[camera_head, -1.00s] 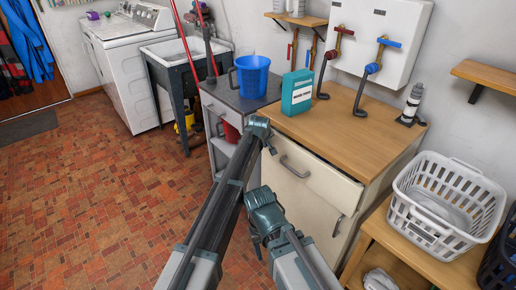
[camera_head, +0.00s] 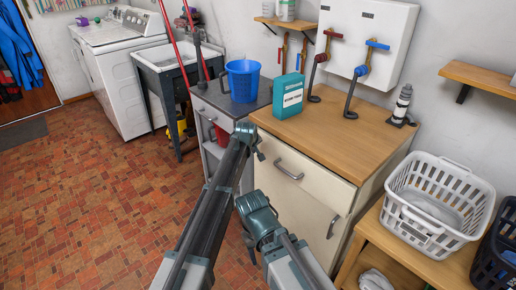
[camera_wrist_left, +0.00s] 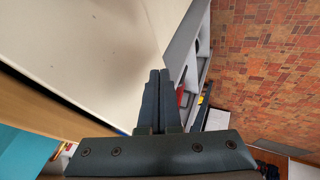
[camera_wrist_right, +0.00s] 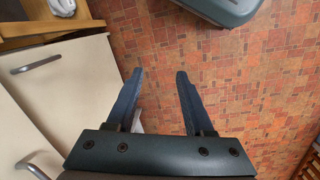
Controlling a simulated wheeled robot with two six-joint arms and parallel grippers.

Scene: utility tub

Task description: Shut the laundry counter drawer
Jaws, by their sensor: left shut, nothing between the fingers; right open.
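The counter drawer (camera_head: 315,182) is the cream front under the wooden top, with a grey bar handle (camera_head: 288,170). It sits at or near flush with the cabinet; I cannot tell its exact gap. My left gripper (camera_head: 259,152) is shut and empty beside the drawer's left end, left of the handle. In the left wrist view its closed fingers (camera_wrist_left: 156,98) show by a cream surface; contact is unclear. My right gripper (camera_head: 248,243) is lower, in front of the cabinet. Its fingers stand open and empty over the floor in the right wrist view (camera_wrist_right: 160,100).
A blue bucket (camera_head: 243,80) stands on the grey cabinet to the left. A white basket (camera_head: 437,205) is on a low bench at right. The brick floor is free at left.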

